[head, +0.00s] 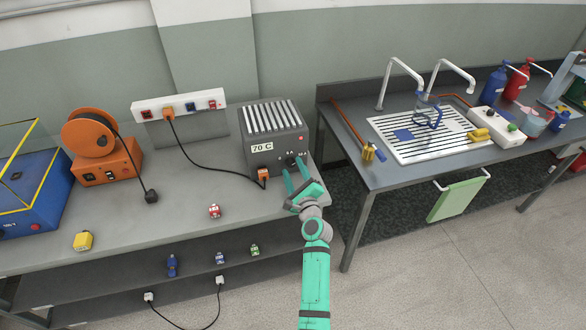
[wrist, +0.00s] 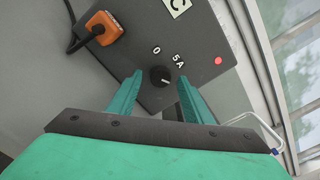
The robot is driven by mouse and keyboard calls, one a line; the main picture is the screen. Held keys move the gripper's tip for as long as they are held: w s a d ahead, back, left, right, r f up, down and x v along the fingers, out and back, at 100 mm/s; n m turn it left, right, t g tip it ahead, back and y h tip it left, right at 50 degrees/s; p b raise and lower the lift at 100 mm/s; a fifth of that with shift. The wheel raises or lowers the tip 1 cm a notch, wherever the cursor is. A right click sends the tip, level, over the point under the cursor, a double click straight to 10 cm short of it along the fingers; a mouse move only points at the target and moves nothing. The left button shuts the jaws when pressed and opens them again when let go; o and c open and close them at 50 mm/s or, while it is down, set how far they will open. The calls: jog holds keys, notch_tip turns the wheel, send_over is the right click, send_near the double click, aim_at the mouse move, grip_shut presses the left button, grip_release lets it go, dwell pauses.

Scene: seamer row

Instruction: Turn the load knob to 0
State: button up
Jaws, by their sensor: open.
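The load knob (wrist: 160,76) is a small round black knob on the dark grey front of a box marked "70 C" (head: 258,146). In the wrist view the printed marks "0" and "5A" stand just above the knob. A small pale mark shows on the knob, but I cannot tell surely which way it points. My gripper (wrist: 158,88) is open, with one teal finger on each side of the knob and a gap to each. In the head view my gripper (head: 297,172) is at the box's front, and the knob (head: 291,160) is partly hidden.
An orange plug (wrist: 104,27) with a black cable sits in the box's front, left of the knob; it also shows in the head view (head: 263,176). A red light (wrist: 218,61) is to the right. A small red block (head: 214,211) lies on the bench (head: 180,215).

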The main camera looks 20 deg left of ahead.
jog(key=shift+w+a, duration=0.4)
jog(key=shift+w, duration=0.15)
jog(key=c, duration=1.1)
jog(key=shift+o, duration=0.2)
